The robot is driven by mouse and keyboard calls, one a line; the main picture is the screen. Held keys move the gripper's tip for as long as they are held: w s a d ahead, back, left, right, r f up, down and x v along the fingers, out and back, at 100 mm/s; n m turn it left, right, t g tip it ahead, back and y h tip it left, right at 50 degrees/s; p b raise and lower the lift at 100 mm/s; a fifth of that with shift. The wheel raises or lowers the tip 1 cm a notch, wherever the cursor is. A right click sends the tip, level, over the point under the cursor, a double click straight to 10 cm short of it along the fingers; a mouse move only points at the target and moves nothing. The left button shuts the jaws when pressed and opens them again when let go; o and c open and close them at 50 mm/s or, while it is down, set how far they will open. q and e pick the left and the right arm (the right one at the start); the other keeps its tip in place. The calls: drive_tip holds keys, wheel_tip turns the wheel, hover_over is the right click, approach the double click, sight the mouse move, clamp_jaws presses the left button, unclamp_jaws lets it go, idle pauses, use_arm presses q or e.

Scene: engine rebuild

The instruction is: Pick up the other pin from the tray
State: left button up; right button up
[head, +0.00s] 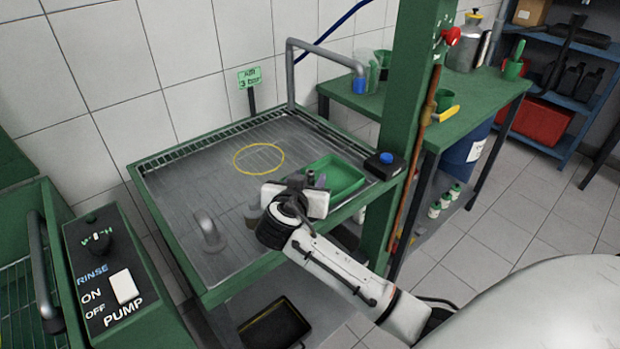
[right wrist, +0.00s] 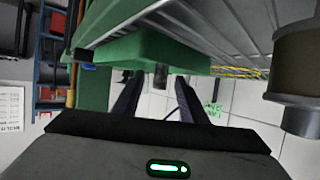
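The small green tray (head: 347,177) sits at the right front of the grated metal worktop. My right gripper (head: 309,187) is at the tray's left side, its hand partly hiding the tray. A short dark pin (head: 311,177) shows just beyond the hand. In the right wrist view, which is upside down, the grey pin (right wrist: 160,76) stands out from the green tray (right wrist: 140,50), between the tips of the two spread dark fingers. Gaps show on both sides of it, so the gripper looks open. My left gripper is not in view.
A brownish cylindrical part with a metal flange (right wrist: 298,65) stands close beside my right gripper. A bent grey pipe piece (head: 208,232) is on the worktop further left. A green post (head: 402,130) and a black box with a blue button (head: 385,165) bound the right side.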

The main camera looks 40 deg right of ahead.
clamp_jaws()
drive_tip(key=shift+r, duration=0.1)
